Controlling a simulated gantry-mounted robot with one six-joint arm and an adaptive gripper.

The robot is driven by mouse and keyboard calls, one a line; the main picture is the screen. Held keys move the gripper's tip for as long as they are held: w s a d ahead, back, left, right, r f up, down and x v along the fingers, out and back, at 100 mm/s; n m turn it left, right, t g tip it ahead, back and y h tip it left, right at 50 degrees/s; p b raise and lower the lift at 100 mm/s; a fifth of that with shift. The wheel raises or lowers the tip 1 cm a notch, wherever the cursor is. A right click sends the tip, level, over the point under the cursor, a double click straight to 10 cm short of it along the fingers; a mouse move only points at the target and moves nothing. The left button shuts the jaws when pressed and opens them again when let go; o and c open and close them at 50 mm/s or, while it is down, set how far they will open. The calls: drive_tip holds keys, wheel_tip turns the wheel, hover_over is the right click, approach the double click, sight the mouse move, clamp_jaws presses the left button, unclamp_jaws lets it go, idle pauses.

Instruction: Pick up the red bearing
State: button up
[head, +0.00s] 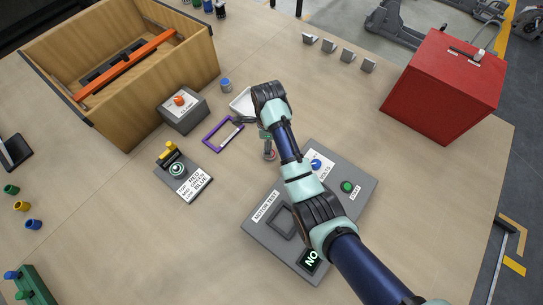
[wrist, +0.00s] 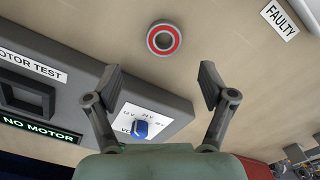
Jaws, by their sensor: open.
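The red bearing (wrist: 164,39) lies flat on the wooden table as a ring with a red face, grey rim and grey centre. In the head view the bearing (head: 269,155) shows small just below my gripper (head: 267,138). In the wrist view my gripper (wrist: 160,82) is open and empty. Its two fingers are spread wide, and the bearing lies beyond the fingertips, roughly centred between them and apart from both.
The grey motor test panel (head: 262,232) stands close beside the bearing, with a blue knob (wrist: 140,130) below my fingers. A purple frame (head: 211,142), white tray (head: 236,105), grey box (head: 190,120), wooden crate (head: 190,63) and red box (head: 420,95) also stand on the table.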

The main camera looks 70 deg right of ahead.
wheel_tip(320, 180, down, 2)
drive_tip(key=shift+w+f+b, duration=0.1)
drive_tip(key=shift+w+b, duration=0.05)
drive_tip(key=shift+b, duration=0.3)
drive_tip(key=f+b, duration=0.1)
drive_tip(key=f, duration=0.1)
drive_tip(key=f+b, duration=0.1)
drive_tip(key=f, duration=0.2)
drive_tip(key=shift+d+f+b, duration=0.2)
drive_tip(key=shift+f+b, duration=0.1)
drive_tip(key=shift+f, duration=0.05)
drive_tip(key=c, duration=1.3)
wheel_tip(320, 180, up, 20)
drive_tip(key=p, duration=1.2)
drive_tip(key=shift+r, duration=0.15)
drive_tip(key=shift+r+p, duration=0.1)
drive_tip(key=shift+p, duration=0.45)
